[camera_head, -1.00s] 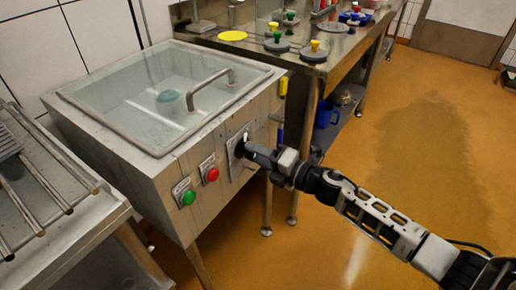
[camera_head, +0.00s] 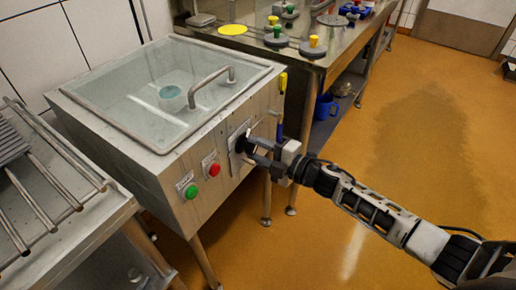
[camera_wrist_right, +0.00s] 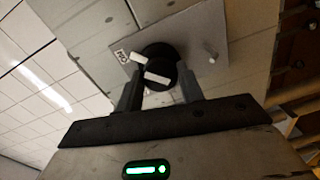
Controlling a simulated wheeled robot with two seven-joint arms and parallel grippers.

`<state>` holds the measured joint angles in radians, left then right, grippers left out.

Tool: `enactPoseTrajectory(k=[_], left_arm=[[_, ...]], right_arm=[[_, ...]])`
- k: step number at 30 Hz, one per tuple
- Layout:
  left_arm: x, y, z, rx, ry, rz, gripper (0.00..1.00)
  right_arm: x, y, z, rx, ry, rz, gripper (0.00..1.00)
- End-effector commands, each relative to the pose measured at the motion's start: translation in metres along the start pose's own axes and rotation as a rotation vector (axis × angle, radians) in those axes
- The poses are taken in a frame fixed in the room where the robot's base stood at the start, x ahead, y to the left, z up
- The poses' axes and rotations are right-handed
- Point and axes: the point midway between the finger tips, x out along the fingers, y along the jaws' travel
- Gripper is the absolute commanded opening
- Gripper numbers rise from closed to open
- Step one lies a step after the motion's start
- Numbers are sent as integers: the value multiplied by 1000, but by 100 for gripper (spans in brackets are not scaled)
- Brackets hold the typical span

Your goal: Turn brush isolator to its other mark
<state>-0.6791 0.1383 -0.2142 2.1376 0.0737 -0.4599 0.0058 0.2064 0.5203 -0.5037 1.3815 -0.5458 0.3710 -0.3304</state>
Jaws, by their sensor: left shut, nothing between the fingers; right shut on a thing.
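The brush isolator is a round black knob (camera_head: 241,143) on a pale plate (camera_head: 234,163) on the front of the steel vat. In the right wrist view the knob (camera_wrist_right: 158,52) carries a white bar and sits between my fingers. One white mark lies on the plate at its upper left, beside a small label (camera_wrist_right: 121,55); another white mark (camera_wrist_right: 211,57) lies to its right. I cannot tell exactly which mark the bar points at. My right gripper (camera_head: 250,147) is shut on the knob, its two fingers on either side. My left gripper is out of view.
A green button (camera_head: 191,191) and a red button (camera_head: 214,169) sit left of the isolator on the vat front. A glass lid with a handle (camera_head: 212,80) covers the vat. A yellow handle (camera_head: 283,82) hangs at its corner. Open floor lies to the right.

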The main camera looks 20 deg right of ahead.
Motion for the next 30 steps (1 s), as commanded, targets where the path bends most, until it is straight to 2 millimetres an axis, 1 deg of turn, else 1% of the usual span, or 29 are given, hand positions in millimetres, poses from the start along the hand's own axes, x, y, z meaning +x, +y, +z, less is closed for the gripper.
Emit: enactPoseTrajectory(k=[7,8,9,10,18,22,26,30], left_arm=[[0,0,1,0,-2,1,0],[0,1,1,0,-2,1,0],[-1,1,1,0,-3,2,0],[-1,1,1,0,-3,2,0],[-1,1,1,0,-4,2,0],[-1,1,1,-1,-3,3,0],[-1,1,1,-1,-3,3,0],[0,1,2,-1,-3,3,0]], right_arm=[[0,-2,0,5,-1,-2,15],[0,-2,0,5,-1,-2,40],[0,-2,0,4,-1,-2,51],[0,-1,0,4,-1,-2,59],[0,-1,0,2,0,-1,59],[-8,-1,0,1,-1,-2,59],[-29,-2,0,1,0,-5,59],[-62,-3,0,1,-1,-6,59]])
